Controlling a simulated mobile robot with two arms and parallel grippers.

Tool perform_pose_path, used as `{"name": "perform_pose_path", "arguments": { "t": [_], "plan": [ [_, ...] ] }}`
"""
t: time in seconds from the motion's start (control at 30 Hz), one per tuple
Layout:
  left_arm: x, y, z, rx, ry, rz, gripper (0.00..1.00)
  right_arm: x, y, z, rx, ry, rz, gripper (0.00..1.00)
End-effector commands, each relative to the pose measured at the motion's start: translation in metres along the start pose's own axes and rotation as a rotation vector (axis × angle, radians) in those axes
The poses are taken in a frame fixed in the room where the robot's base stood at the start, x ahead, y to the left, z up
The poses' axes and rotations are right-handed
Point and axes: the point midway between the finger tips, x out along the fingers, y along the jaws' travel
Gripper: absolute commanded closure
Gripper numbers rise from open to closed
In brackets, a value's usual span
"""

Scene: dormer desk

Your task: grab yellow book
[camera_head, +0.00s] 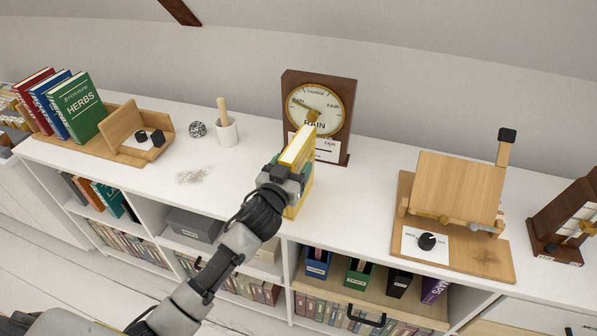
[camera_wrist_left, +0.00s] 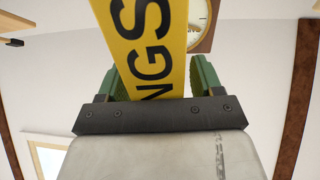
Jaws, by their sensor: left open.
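The yellow book (camera_head: 299,150) stands upright on the white cabinet top, in front of the barometer, with pale page edges on top. My left gripper (camera_head: 285,172) is at the near side of the book and partly hides it. In the left wrist view the yellow spine (camera_wrist_left: 155,45) with black letters "NGS" lies between the two green fingers of my left gripper (camera_wrist_left: 158,80). The fingers are open, one on each side of the spine. Whether they touch the covers is not clear. My right gripper is not in view.
A barometer (camera_head: 342,88) stands close behind the yellow book. A white cup (camera_head: 227,133) and a wooden stand (camera_head: 145,140) are to the left, with red, blue and green books (camera_head: 75,105) beyond. A wooden easel (camera_head: 455,185) is to the right. Shelves lie below.

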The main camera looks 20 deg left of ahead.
Motion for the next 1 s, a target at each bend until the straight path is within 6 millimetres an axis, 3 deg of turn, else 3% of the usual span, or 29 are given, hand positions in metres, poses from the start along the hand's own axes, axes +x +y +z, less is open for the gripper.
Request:
{"name": "perform_pose_path", "arguments": {
  "t": [0.13,0.53,1.0],
  "plan": [
    [-0.0004,0.0001,0.0004,0.0,0.0,0.0,0.37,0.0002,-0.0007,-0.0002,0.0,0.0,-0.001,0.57],
    [-0.0007,0.0,0.0005,0.0,-0.001,0.0,0.98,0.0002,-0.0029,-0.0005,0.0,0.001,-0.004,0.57],
    [-0.0003,0.0,-0.0049,0.0,0.005,0.001,1.0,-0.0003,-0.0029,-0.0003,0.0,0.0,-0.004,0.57]
  ]
}}
